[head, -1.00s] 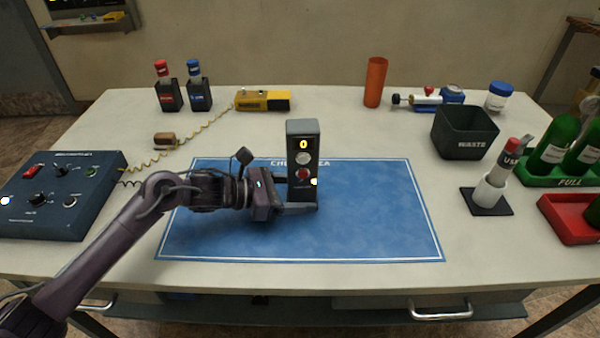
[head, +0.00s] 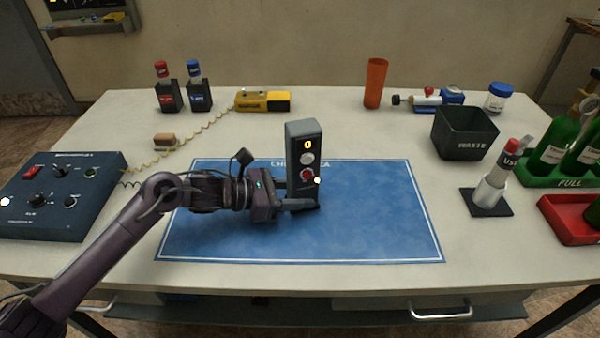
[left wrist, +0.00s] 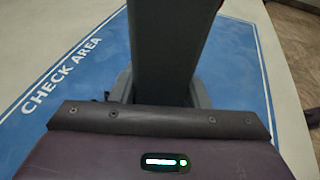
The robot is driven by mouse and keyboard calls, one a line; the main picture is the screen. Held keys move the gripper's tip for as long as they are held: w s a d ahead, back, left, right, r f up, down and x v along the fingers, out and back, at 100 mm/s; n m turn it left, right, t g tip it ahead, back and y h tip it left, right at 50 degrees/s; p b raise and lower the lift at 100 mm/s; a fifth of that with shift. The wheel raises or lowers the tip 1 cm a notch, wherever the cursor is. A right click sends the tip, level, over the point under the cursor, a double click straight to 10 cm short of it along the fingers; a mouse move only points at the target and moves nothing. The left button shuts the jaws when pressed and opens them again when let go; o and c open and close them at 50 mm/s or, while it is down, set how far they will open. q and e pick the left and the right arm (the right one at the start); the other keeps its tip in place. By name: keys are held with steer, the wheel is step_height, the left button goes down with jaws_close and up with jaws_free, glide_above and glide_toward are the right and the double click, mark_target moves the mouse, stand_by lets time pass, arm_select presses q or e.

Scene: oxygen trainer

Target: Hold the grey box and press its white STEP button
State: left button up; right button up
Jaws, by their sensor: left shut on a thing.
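The grey box (head: 304,146) stands upright on the blue mat marked CHECK AREA (head: 380,215). Its front has a lit yellow digit at the top, the white button (head: 306,158) below that and a red button (head: 306,174) lower down. My left gripper (head: 302,195) is shut on the lower part of the box, reaching in from the left. In the left wrist view the box (left wrist: 168,50) rises between the fingers, and its buttons are hidden there. Nothing touches the white button. My right gripper is not in view.
A dark blue control panel (head: 62,205) lies at the left. A black waste bin (head: 465,143), a stand with a red-capped tube (head: 490,190) and a green tray (head: 570,180) are at the right. An orange cup (head: 375,82) stands behind. The right of the mat is clear.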

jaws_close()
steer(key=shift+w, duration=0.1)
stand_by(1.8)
